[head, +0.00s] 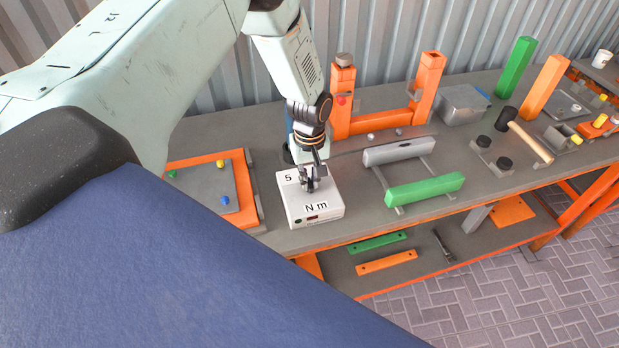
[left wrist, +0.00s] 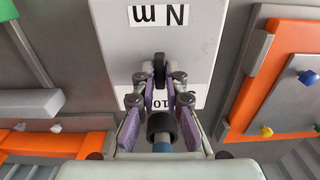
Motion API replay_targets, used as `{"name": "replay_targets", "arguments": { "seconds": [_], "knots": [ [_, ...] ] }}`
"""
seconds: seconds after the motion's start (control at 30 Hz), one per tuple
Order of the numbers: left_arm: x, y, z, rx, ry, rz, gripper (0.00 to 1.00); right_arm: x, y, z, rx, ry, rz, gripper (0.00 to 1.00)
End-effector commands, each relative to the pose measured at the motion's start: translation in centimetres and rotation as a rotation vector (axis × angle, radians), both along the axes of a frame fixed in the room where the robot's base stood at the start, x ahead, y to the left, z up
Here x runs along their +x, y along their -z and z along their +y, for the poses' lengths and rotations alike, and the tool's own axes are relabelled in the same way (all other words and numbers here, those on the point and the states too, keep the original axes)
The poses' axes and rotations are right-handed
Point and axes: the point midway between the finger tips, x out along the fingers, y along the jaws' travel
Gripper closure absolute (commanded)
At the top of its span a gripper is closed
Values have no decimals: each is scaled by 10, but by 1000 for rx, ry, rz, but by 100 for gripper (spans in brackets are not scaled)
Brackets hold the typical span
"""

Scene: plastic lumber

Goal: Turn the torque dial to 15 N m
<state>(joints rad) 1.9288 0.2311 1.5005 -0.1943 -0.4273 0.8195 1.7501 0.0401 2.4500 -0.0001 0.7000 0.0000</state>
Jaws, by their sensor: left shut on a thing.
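The torque unit (head: 310,213) is a white box labelled "N m" on the grey bench, with a "5" showing at its upper left in the head view. In the left wrist view the same white box (left wrist: 125,60) shows "N m" upside down and a "10" partly covered by my gripper. My left gripper (head: 315,183) points down over the middle of the box. In the left wrist view my left gripper (left wrist: 160,82) has its fingertips closed on the dark dial (left wrist: 160,66). The dial's pointer and the 15 mark are hidden or too small to read. My right gripper is not seen.
An orange-edged tray (head: 240,212) with coloured knobs lies left of the box. A grey bar and a green bar (head: 425,189) lie to the right. An orange frame (head: 385,122) stands behind. A mallet (head: 530,141) lies farther right.

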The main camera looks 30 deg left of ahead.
Motion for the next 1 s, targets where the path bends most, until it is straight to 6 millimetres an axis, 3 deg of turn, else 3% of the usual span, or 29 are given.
{"name": "replay_targets", "arguments": {
  "seconds": [0.27,1.0],
  "knots": [
    [-1,1,0,0,97,1,100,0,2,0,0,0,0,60],
    [0,1,0,-1,667,1,100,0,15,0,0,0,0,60]
  ]
}}
